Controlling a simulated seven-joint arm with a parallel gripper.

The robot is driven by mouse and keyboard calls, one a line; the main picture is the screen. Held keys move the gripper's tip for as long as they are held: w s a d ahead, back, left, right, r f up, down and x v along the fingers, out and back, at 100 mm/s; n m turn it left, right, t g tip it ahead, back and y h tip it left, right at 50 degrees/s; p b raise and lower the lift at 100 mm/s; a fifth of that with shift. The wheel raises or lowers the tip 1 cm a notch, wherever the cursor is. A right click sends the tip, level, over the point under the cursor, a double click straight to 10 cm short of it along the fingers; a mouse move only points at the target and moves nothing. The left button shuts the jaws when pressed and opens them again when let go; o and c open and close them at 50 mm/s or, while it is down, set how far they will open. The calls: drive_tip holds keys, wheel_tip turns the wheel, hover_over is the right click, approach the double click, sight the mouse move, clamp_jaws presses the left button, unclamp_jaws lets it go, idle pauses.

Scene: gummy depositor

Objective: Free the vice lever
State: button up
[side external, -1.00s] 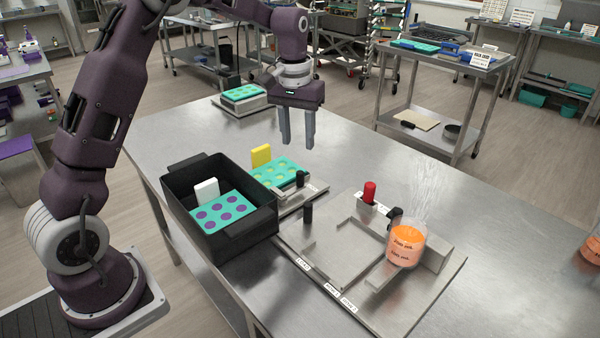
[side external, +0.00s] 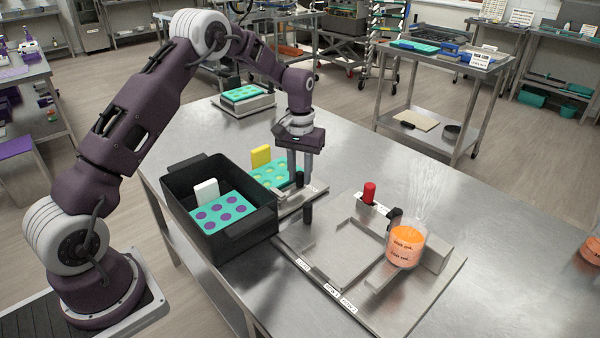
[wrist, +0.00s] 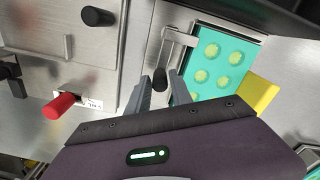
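The vice lever's black knob (side external: 299,178) stands at the right end of a small metal vice (side external: 290,203). A teal mould with yellow-green pockets (side external: 268,174) sits at the vice, with its bar along one edge. My gripper (side external: 300,176) points down at the knob. In the wrist view the fingers of my gripper (wrist: 160,84) are apart, one on each side of the black knob (wrist: 160,80). I see gaps there and no clear grip. The mould (wrist: 222,62) lies just right of the fingers. The lever's lower part is hard to make out.
A black bin (side external: 245,238) with a purple-pocketed mould stands left of the vice. A metal depositor plate (side external: 340,250) with a black post (side external: 308,213), a red knob (side external: 369,192) and an orange-filled container (side external: 404,246) lies right. A yellow block (side external: 261,156) stands behind the mould.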

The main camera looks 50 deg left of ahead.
clamp_jaws()
idle(1.1)
